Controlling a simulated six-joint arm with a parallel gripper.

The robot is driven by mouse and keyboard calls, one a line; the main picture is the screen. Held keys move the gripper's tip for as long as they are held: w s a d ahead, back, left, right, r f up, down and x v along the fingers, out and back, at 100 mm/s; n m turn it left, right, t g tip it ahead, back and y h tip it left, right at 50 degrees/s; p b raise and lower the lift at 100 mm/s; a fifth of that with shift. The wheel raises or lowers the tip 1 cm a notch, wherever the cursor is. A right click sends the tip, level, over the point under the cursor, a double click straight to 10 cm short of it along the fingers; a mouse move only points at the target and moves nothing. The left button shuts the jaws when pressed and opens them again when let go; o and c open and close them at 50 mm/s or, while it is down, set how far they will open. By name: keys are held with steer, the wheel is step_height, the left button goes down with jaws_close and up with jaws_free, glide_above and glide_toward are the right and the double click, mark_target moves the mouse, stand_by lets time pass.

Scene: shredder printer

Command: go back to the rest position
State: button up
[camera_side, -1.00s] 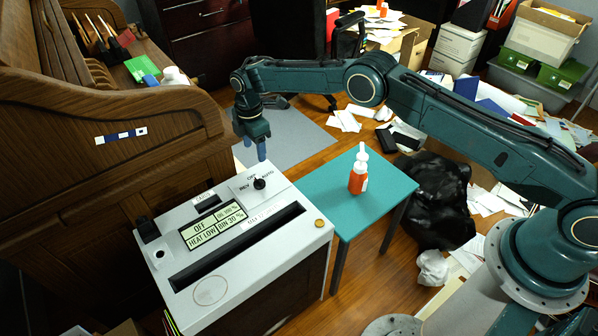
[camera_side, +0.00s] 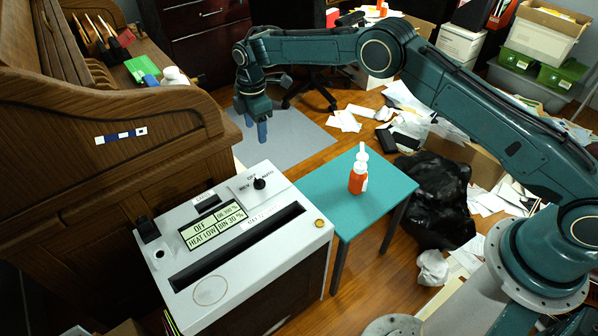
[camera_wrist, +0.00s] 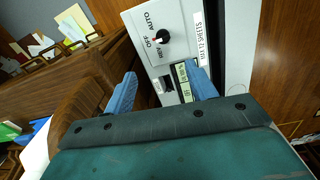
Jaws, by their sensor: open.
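My gripper (camera_side: 256,130) hangs in the air behind the shredder, its blue fingertips pointing down. In the wrist view my gripper (camera_wrist: 163,92) shows two blue fingers spread apart with nothing between them. The shredder (camera_side: 240,240) is a white-topped unit with a black knob (camera_side: 260,183) and a display (camera_side: 213,227) reading OFF. The knob also shows in the wrist view (camera_wrist: 162,37), just beyond the fingers, with REV, OFF and AUTO labels. I see no contact between fingers and shredder.
An orange and white bottle (camera_side: 358,172) stands upright on a teal side table (camera_side: 335,205). A wooden roll-top desk (camera_side: 120,140) rises at the left. A black bag (camera_side: 435,200) and scattered papers lie on the floor to the right. The grey mat (camera_side: 290,140) is mostly clear.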

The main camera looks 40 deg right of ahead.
steer(key=s+d+r+m+t, duration=0.1)
steer(key=s+d+r+m, duration=0.3)
steer(key=r, duration=0.7)
steer(key=s+d+r+m+t, duration=0.15)
steer(key=s+d+r, duration=0.35)
steer(key=r, duration=0.7)
steer(key=s+d+r+m, duration=0.2)
steer(key=s+r, duration=0.2)
steer(key=s, duration=0.4)
steer(key=s+d+r+m, duration=0.1)
steer(key=s+r+m, duration=0.25)
steer(key=s, duration=0.35)
steer(key=s+d+f+m+t, duration=0.1)
steer(key=s+d+m, duration=0.1)
steer(key=s, duration=0.9)
steer(key=s+d+f+m+t, duration=0.1)
steer(key=s+m, duration=0.3)
steer(key=s, duration=0.6)
steer(key=shift+s+d+f+t, duration=0.4)
steer(key=shift+d+f, duration=0.15)
steer(key=shift+f, duration=0.2)
